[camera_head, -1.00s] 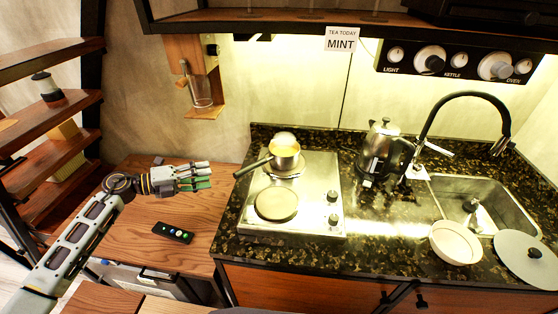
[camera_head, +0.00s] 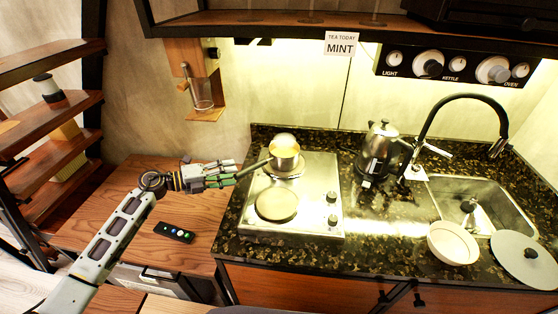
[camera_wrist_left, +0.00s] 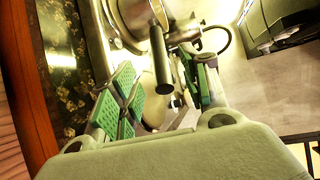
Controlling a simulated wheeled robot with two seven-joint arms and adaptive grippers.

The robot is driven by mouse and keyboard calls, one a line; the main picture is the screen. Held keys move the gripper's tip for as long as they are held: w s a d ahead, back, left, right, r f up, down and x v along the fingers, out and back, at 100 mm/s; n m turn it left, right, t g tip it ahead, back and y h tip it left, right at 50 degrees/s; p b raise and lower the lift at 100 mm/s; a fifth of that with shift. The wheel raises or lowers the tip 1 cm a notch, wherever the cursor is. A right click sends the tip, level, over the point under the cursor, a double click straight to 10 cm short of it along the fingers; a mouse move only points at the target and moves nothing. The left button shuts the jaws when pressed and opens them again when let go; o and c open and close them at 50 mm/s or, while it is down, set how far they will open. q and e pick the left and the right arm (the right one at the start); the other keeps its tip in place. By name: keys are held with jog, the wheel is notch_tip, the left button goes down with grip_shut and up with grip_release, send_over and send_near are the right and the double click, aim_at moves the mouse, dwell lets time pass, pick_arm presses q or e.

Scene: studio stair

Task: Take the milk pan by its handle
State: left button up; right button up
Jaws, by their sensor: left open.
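The milk pan (camera_head: 285,155) is a small metal pan with a pale yellowish content, standing on the rear plate of the hob (camera_head: 318,180). Its dark handle (camera_head: 253,168) points left and toward me. My left gripper (camera_head: 228,173) is open, just left of the handle's end. In the left wrist view the handle (camera_wrist_left: 160,65) reaches down between the green-padded fingers of the gripper (camera_wrist_left: 160,95), apart from both as far as I can see. The pan's body (camera_wrist_left: 135,18) shows at the top there, partly cut off. My right gripper is not in view.
The front hob plate (camera_head: 277,204) is empty. A kettle (camera_head: 379,152) stands right of the hob, then a sink (camera_head: 485,200), a white bowl (camera_head: 454,243) and a round lid (camera_head: 525,260). A dark remote (camera_head: 174,232) lies on the wooden top (camera_head: 130,225) below my left arm.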

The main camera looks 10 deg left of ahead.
aim_at(245, 171)
pick_arm(q)
jog(key=shift+w+d+f, duration=0.1)
jog(key=shift+w+d, duration=0.1)
jog(key=shift+d, duration=0.15)
jog(key=shift+d, duration=0.1)
jog(key=shift+p+x, duration=0.7)
jog(key=shift+x, duration=1.85)
jog(key=shift+s+d+f, duration=0.1)
jog(key=shift+s, duration=0.1)
jog(key=shift+c, duration=0.2)
grip_shut()
